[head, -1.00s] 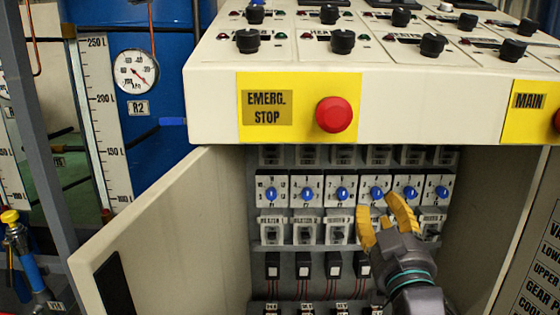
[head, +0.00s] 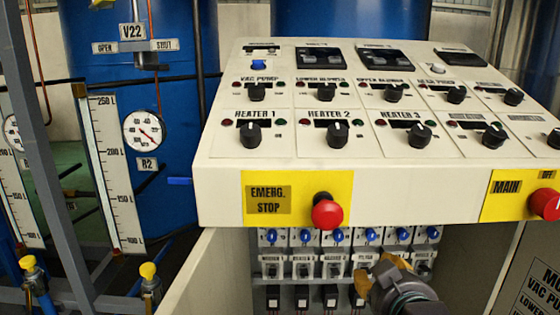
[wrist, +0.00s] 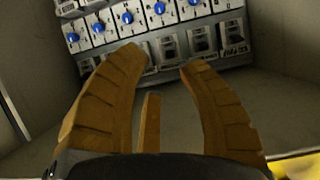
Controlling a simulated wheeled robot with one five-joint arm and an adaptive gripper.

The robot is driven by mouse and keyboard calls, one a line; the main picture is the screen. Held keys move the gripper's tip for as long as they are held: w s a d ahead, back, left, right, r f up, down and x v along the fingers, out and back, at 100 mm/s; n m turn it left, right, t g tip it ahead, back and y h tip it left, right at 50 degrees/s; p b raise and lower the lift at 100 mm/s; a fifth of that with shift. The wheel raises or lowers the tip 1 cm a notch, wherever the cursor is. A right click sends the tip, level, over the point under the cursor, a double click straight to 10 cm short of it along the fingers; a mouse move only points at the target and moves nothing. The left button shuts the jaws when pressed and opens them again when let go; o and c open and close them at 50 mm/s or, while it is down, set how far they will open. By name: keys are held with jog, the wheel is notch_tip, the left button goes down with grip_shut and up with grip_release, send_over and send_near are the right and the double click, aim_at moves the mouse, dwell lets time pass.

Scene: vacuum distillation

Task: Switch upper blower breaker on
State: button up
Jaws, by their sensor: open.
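The breaker rows sit inside the open cabinet under the console. A row of blue rotary knobs (head: 305,237) is above a row of labelled black-lever breakers (head: 303,267); some labels read HEATER. I cannot read an upper blower label on any breaker. My gripper (head: 376,272) is in front of the right part of the lower row and hides some of it. In the wrist view, its yellow fingers (wrist: 164,62) are apart with nothing between them. Blue knobs (wrist: 128,17) and lower-row breakers (wrist: 169,48) lie beyond the fingertips. Contact cannot be told.
The console's front edge overhangs the cabinet, with a red emergency stop button (head: 327,213) and a red main switch (head: 546,204) sticking out. The cabinet door (head: 205,275) stands open at left. Black control knobs (head: 336,134) cover the console top. Black boxes (head: 302,295) sit below the breakers.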

jog(key=s+r+g+p, duration=0.5)
jog(key=s+p, duration=0.4)
jog(key=s+r+g+p, duration=0.5)
jog(key=s+p, duration=0.5)
jog(key=shift+r, duration=0.3)
jog(key=shift+s+a, duration=0.1)
